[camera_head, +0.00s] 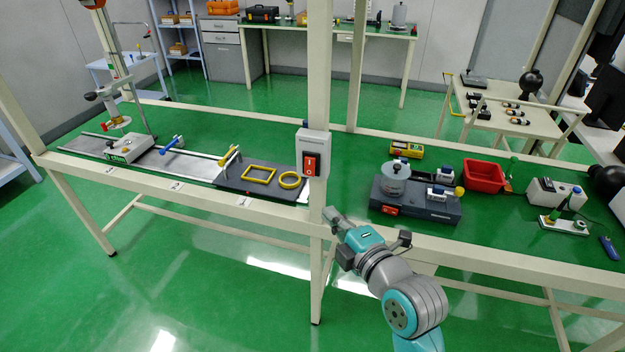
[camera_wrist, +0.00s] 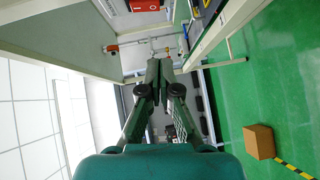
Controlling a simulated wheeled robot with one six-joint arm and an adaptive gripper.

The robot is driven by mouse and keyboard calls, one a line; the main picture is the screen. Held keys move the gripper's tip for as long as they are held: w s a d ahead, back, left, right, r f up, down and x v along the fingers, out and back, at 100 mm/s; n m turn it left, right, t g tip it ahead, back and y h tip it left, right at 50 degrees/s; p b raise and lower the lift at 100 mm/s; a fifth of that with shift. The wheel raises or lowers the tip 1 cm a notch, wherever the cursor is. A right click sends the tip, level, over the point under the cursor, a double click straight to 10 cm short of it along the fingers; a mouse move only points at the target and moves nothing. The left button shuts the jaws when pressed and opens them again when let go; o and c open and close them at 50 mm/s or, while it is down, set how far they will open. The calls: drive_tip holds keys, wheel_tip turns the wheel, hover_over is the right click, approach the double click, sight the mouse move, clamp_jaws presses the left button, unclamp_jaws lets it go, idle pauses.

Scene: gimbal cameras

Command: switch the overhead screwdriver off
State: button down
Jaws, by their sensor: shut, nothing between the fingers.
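A grey switch box (camera_head: 313,143) with a red rocker switch (camera_head: 311,165) is fixed to the upright post of the workbench in the head view. I cannot tell the rocker's position. A vertical tool on a stand (camera_head: 116,90) stands at the far left of the bench; I cannot tell if it is the overhead screwdriver. My gripper (camera_head: 331,214) is in front of the post, below the switch box and apart from it. In the wrist view the fingers (camera_wrist: 158,68) are together and empty. A red part (camera_wrist: 143,5) shows at that view's top edge.
The bench's front rail (camera_head: 440,247) runs close beside my gripper. A dark grey device (camera_head: 415,202) and a red bin (camera_head: 484,175) stand on the right part of the bench. A cardboard box (camera_wrist: 259,142) lies on the green floor. The floor in front is clear.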

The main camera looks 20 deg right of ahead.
approach(310, 166)
drive_tip(key=w+a+f, duration=0.3)
drive_tip(key=a, duration=0.1)
drive_tip(key=shift+w+d+f, duration=0.1)
drive_tip(key=shift+w+d, duration=0.45)
drive_tip(key=shift+w, duration=0.25)
drive_tip(key=shift+w+d, duration=0.6)
drive_tip(key=shift+w, duration=0.15)
